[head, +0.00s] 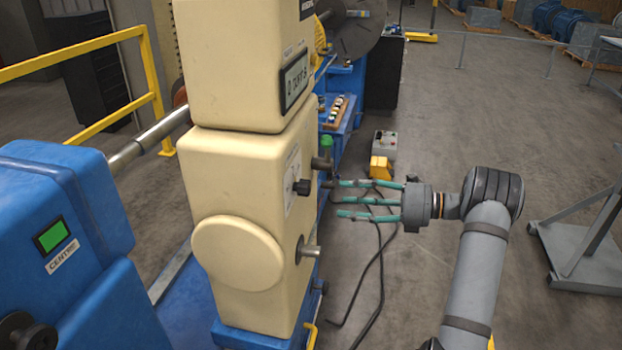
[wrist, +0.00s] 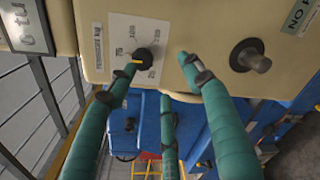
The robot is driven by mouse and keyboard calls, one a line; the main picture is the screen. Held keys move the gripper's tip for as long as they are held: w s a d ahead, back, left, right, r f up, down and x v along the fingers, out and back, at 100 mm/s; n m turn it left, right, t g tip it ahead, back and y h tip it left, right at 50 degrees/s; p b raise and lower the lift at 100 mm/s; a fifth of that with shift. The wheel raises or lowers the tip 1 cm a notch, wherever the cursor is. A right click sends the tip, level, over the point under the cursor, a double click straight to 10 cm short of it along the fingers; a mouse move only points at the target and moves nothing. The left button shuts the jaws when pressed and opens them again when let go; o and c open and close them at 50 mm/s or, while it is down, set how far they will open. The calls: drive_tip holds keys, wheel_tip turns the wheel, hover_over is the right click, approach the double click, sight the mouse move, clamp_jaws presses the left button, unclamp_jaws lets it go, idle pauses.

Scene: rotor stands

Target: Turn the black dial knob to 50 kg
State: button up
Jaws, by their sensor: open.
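The black dial knob (wrist: 146,60) sits on a white scale plate (wrist: 122,28) marked in kg. Its yellow pointer mark points to the left in the wrist view; the small numbers are hard to read, so I cannot tell the exact setting. In the head view the knob (head: 301,187) is on the right side of the cream machine housing (head: 235,170). My gripper (head: 338,198), with teal fingers, is open and empty to the right of the knob, apart from it. In the wrist view the fingers (wrist: 160,80) reach toward the plate, spread around and below the knob.
A metal stub with a dark collar (wrist: 250,57) stands out of the same panel, right of the knob.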

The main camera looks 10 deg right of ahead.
sight(310, 187)
drive_tip(key=w+a+r+m+p, duration=0.1)
drive_tip(key=a, duration=0.1)
drive_tip(key=w+a+r+m+p, duration=0.1)
drive_tip(key=a, duration=0.2)
drive_tip(key=w+a+r+y+p, duration=0.1)
drive_tip(key=a+p, duration=0.1)
drive_tip(key=a, duration=0.1)
drive_tip(key=shift+a+m, duration=0.25)
drive_tip(key=shift+m, duration=0.15)
drive_tip(key=shift+w+a+f, duration=0.15)
drive_tip(key=shift+w+a, duration=0.2)
drive_tip(key=shift+a, duration=0.25)
drive_tip(key=c, duration=0.3)
drive_tip(key=c, duration=0.7)
drive_tip(key=shift+c, duration=0.6)
drive_tip(key=shift+t, duration=0.4)
